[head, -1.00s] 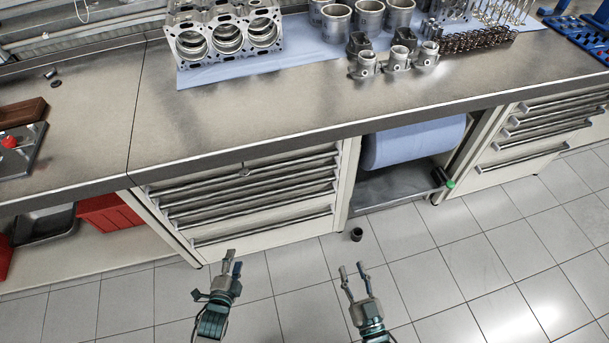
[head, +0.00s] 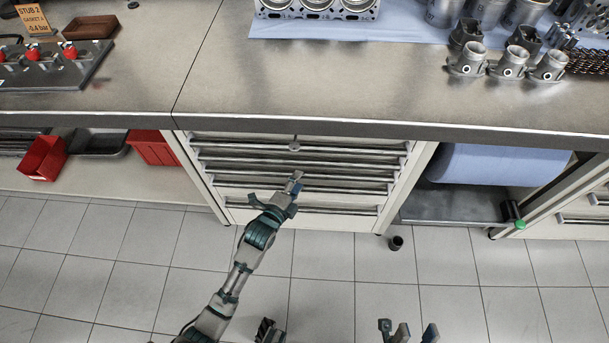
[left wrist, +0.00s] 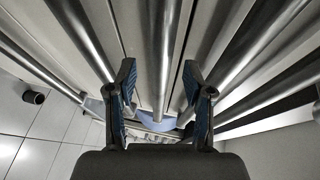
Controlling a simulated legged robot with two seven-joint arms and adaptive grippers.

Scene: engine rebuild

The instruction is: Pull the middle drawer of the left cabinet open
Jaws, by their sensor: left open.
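The left cabinet (head: 409,185) has a stack of drawers with long horizontal bar handles, and the drawers look shut. My left gripper (head: 294,182) is in front of the lower middle handles, its fingers open. In the left wrist view, its open fingers (left wrist: 159,73) stand on either side of one bar handle (left wrist: 160,45), with other bars left and right. I cannot tell whether the fingers touch that bar or which drawer it belongs to. My right gripper (head: 415,332) shows only its fingertips at the bottom edge, spread apart over the floor, away from the cabinet.
The worktop (head: 330,100) overhangs the drawers. A blue roll (head: 500,163) sits in the bay to the right. A small dark cup (head: 396,243) stands on the tiled floor near the cabinet's lower right corner. Red bins (head: 42,158) lie on the shelf at left. The floor in front is mostly clear.

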